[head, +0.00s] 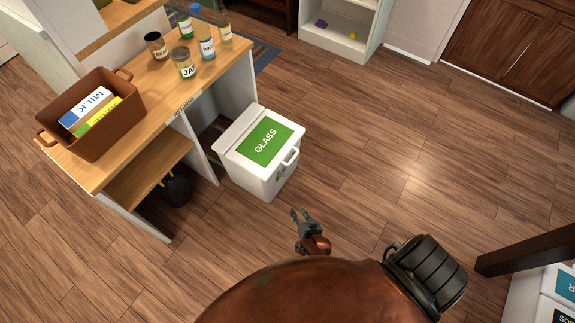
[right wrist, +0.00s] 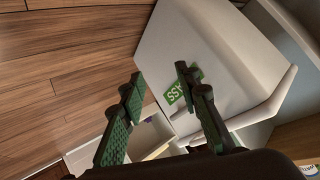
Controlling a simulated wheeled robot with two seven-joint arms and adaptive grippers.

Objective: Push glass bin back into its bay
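The white glass bin (head: 230,160) has a green GLASS label on its lid and a handle (head: 291,158) on its right side. It stands on the floor at the counter's right end, mostly outside the dark bay (head: 211,135). My right gripper (head: 303,214) is just in front of the bin's lower right, apart from it in the head view. In the right wrist view my right gripper (right wrist: 158,84) is open with nothing between its fingers. The bin's white body (right wrist: 205,45) fills the space beyond the fingers, with part of its green label (right wrist: 176,93). My left gripper is out of view.
The wooden counter (head: 160,148) holds a brown crate (head: 108,142) with cartons, plus jars and bottles (head: 185,62). A white shelf (head: 340,42) stands at the back. The floor right of the bin (head: 400,150) is clear.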

